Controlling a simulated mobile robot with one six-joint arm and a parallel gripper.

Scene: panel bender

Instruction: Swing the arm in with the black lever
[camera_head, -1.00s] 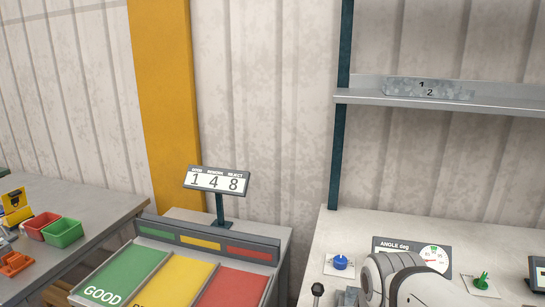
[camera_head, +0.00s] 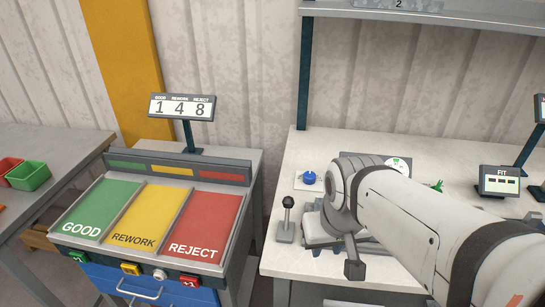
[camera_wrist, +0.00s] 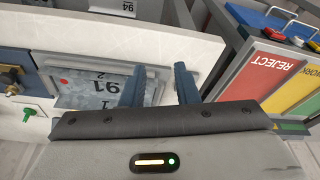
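A lever with a black knob (camera_head: 288,203) stands upright on a small grey base at the front left of the white bench. Beside it, a grey bar with a dark block (camera_head: 354,269) shows below my arm; I cannot tell whether it belongs to the machine. The lever cannot be made out there.
A blue knob (camera_head: 309,178), a partly hidden angle dial (camera_head: 398,163), a green knob (camera_head: 437,186) and a FIT display (camera_head: 498,180) are on the bench. A sorting stand with green, yellow and red (camera_head: 205,226) fields stands to the left, across a narrow gap. A shelf (camera_head: 440,15) hangs above.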

